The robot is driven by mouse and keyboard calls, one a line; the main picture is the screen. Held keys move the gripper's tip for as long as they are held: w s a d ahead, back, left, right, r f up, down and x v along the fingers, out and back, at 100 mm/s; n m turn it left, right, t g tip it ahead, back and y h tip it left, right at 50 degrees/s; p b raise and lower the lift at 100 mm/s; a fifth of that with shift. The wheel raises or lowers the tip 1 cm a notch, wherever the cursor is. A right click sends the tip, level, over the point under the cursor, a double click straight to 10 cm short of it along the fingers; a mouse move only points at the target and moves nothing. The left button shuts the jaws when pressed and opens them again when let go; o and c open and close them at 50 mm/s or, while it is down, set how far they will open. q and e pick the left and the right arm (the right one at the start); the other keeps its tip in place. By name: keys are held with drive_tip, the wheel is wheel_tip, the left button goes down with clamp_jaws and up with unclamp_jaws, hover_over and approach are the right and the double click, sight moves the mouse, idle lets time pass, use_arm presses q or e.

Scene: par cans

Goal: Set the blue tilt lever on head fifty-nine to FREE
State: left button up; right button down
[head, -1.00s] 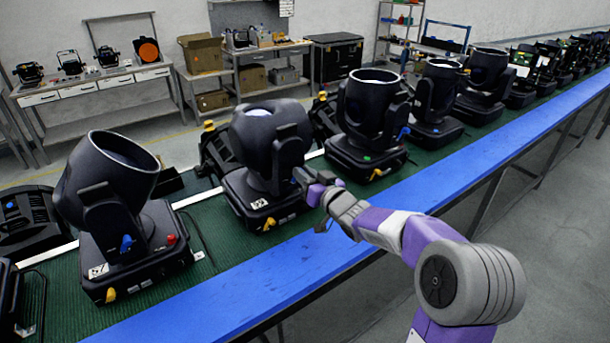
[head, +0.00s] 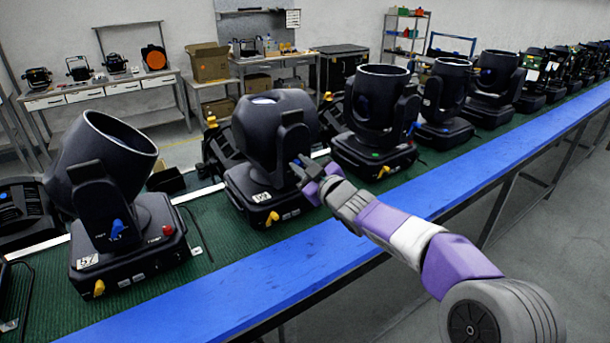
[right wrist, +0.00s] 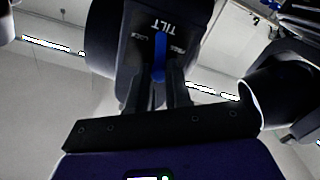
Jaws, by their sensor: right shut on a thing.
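Head fifty-nine (head: 268,118) is a black moving light on the belt, with a white number label on its base. My right gripper (head: 298,170) is at the side of its yoke arm. In the right wrist view, the blue tilt lever (right wrist: 158,55) stands between the two dark fingers (right wrist: 156,92), which are shut on it. The lever lies below the word TILT, between the markings LOCK on the left and FREE on the right. In the head view the gripper hides the lever. My left gripper is out of view.
A neighbouring head (head: 105,165) labelled 57 stands to the left, with its own blue lever showing. Another head (head: 375,115) stands close on the right. A blue rail (head: 240,285) runs along the front of the green belt (head: 205,235). Workbenches stand behind.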

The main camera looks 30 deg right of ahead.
drive_tip(key=shift+a+f+n+b, duration=0.1)
drive_tip(key=shift+a+n+b, duration=0.05)
drive_tip(key=shift+n+b, duration=0.65)
drive_tip(key=shift+a+f+n+b, duration=0.15)
drive_tip(key=shift+n+b, duration=0.45)
drive_tip(key=shift+n, duration=0.4)
drive_tip(key=c, duration=1.1)
unclamp_jaws()
drive_tip(key=shift+a, duration=0.1)
drive_tip(key=shift+o, duration=0.2)
drive_tip(key=shift+s, duration=0.1)
drive_tip(key=s+p, duration=0.1)
drive_tip(key=s, duration=0.6)
drive_tip(key=shift+s+d, duration=0.2)
drive_tip(key=shift+d, duration=0.1)
